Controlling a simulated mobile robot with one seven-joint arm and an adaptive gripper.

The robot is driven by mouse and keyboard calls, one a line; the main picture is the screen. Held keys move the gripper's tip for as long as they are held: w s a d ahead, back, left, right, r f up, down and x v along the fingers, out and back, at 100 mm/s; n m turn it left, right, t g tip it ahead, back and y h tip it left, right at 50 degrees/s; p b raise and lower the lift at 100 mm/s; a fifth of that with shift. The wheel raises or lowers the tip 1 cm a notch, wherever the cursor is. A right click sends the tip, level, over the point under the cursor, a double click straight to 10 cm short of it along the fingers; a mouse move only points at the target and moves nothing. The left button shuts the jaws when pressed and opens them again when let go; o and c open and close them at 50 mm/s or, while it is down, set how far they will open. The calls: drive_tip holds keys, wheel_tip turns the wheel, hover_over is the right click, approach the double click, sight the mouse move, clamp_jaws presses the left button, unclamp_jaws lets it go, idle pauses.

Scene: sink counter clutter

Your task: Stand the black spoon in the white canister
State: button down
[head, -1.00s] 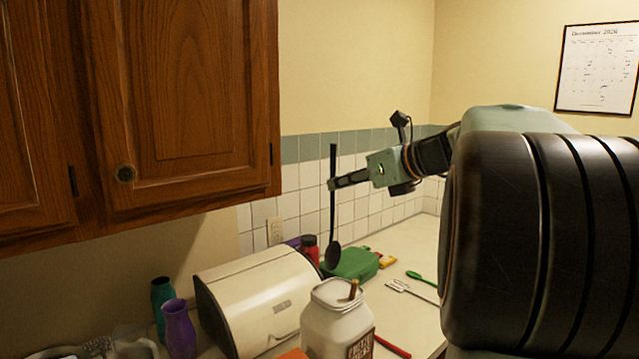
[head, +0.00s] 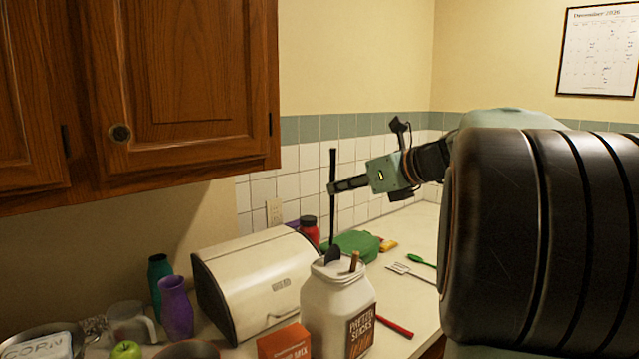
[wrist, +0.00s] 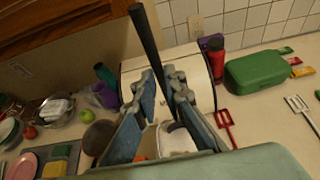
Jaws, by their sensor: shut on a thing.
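The black spoon (head: 333,215) hangs upright, bowl down, handle up. My gripper (head: 334,187) is shut on its handle; the handle also shows between the fingers in the wrist view (wrist: 148,45). The white canister (head: 322,308) stands on the counter below, with a pretzel label and an open top. The spoon's bowl overlaps the far part of the canister's mouth in the head view; I cannot tell whether its tip is inside. A brown stick (head: 354,261) stands in the canister. In the wrist view the canister (wrist: 178,140) is partly hidden behind my fingers.
A cream bread box (head: 255,285) stands left of the canister. An orange mix box (head: 285,343) is at its front left. Behind are a red bottle (head: 310,231) and a green case (head: 355,245). A red-handled utensil (head: 394,326) lies to the right. Wooden cabinets (head: 190,85) hang upper left.

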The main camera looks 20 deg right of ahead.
sight(334, 215)
drive_tip(key=shift+f+b, duration=1.85)
drive_tip(key=shift+f, duration=1.2)
drive_tip(key=c, duration=1.9)
unclamp_jaws()
drive_tip(key=shift+c, duration=0.2)
drive_tip(key=v, duration=1.2)
